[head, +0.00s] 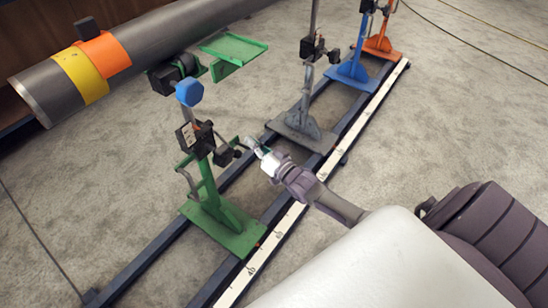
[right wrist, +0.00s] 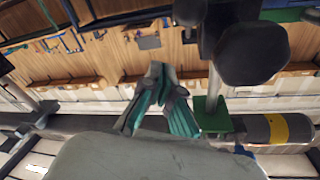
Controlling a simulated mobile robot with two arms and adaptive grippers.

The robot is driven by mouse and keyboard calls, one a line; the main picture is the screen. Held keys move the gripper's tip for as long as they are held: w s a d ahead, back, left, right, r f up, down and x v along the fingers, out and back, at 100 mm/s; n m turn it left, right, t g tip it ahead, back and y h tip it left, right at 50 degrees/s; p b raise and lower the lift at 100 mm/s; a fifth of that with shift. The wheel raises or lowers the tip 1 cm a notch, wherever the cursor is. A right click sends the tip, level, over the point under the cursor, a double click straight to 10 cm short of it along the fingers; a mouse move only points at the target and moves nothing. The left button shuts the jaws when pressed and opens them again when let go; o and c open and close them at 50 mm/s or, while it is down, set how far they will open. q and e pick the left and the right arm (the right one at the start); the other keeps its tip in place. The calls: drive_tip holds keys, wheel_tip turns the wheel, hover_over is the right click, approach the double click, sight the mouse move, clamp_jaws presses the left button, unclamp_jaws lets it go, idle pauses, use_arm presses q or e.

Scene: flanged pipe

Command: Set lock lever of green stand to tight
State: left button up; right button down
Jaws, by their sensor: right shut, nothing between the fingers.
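The green stand (head: 208,185) stands upright on the rails in the head view, with a blue hexagonal knob (head: 189,92) near its top. Black clamp parts (head: 228,156) sit on its post at mid height; which piece is the lock lever, and its setting, I cannot tell. My right gripper (head: 252,146) is just right of these parts, shut and empty; contact is unclear. In the right wrist view the right gripper's teal-padded fingers (right wrist: 158,72) meet at the tips. A large dark round part (right wrist: 254,54) is close at upper right, with a green piece (right wrist: 210,115) below it. My left gripper is not visible.
A grey pipe (head: 145,45) with yellow and orange bands lies at upper left, beside a green tray-like bracket (head: 235,48). Grey (head: 302,125), blue (head: 352,70) and orange (head: 382,46) stands follow along the rails. A marked scale strip (head: 290,218) runs along the near rail.

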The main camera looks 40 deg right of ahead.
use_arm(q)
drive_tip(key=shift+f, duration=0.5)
use_arm(e)
drive_tip(key=s+d+f, duration=0.1)
drive_tip(key=s+f, duration=0.3)
drive_tip(key=s, duration=0.3)
drive_tip(key=shift+s, duration=0.35)
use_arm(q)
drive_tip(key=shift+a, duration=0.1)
use_arm(e)
drive_tip(key=shift+d, duration=0.1)
